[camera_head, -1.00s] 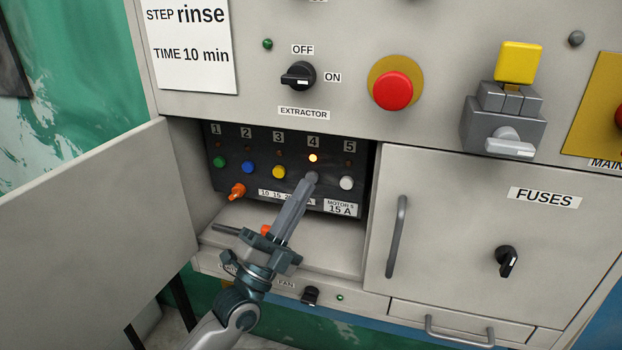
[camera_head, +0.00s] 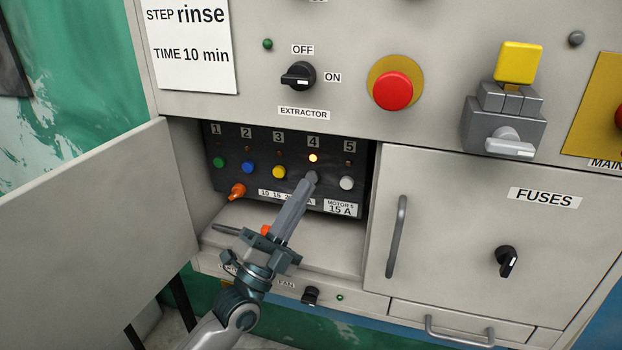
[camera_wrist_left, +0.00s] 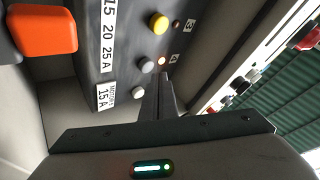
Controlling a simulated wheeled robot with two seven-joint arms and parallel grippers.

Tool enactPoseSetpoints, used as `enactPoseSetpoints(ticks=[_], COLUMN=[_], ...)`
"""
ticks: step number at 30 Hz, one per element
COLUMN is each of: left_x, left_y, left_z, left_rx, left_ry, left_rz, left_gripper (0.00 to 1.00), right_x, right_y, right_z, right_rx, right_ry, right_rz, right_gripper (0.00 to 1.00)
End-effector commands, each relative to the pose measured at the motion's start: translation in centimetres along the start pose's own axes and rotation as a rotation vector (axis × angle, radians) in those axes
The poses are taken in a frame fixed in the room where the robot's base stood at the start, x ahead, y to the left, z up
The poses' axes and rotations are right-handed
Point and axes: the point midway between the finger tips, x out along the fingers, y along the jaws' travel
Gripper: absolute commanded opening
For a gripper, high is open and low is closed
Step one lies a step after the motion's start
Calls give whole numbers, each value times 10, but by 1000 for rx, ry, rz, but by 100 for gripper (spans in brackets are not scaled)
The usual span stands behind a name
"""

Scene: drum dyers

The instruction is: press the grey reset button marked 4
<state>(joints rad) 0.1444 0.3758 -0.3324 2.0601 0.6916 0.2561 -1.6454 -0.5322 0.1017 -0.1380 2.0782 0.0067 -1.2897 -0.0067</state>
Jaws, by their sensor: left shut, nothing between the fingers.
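The grey reset button marked 4 (camera_wrist_left: 147,66) shows in the wrist view between the yellow button (camera_wrist_left: 158,23) and the white button (camera_wrist_left: 138,93). In the head view it is mostly hidden behind the tip of my left gripper (camera_head: 309,181). The lamp under the 4 (camera_head: 313,158) glows orange. My left gripper is shut and empty, and its fingers (camera_wrist_left: 165,82) point at the panel close to the button. I cannot tell whether the tip touches it. My right gripper is not in view.
The black button panel (camera_head: 232,189) sits inside an open compartment with its door (camera_head: 95,225) swung left. An orange knob (camera_head: 237,191) is at the panel's lower left. The fuses door (camera_head: 455,245) with its handle (camera_head: 397,237) is closed on the right.

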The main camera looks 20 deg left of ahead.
Motion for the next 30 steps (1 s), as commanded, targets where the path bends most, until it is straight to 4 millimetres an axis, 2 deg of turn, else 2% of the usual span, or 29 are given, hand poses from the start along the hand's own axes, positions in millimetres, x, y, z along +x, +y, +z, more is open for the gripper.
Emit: enactPoseSetpoints(ticks=[30], left_x=[8], left_y=[5], left_z=[5], left_rx=[0], left_ry=[0], left_rz=[-1], left_gripper=[0], right_x=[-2], right_y=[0], right_z=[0], right_rx=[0], right_ry=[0], right_rz=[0], right_gripper=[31])
